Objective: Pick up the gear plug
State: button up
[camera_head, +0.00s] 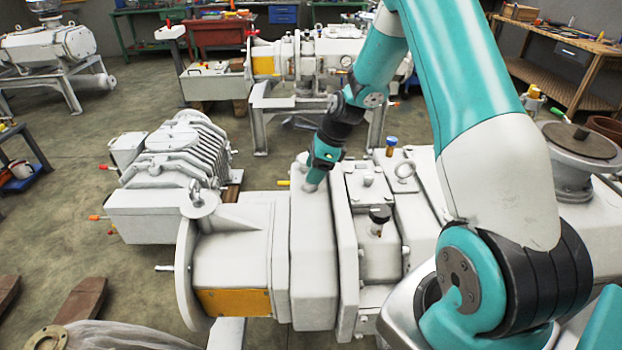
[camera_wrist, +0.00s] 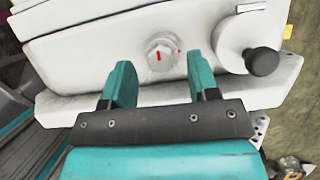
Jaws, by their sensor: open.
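The gear plug appears to be the silver hexagonal plug (camera_wrist: 162,52) with a red mark, set in a pale machine face in the wrist view. My gripper (camera_wrist: 162,82) is open and empty. In the head view my gripper (camera_head: 312,186) is by the top of the white machine housing (camera_head: 312,240). I cannot make out the plug for certain there.
A black knob (camera_wrist: 262,61) sticks out right of the plug in the wrist view. A ribbed white unit (camera_head: 170,170) stands to the left.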

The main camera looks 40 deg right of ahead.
jog(key=shift+x, duration=0.8)
grip_shut()
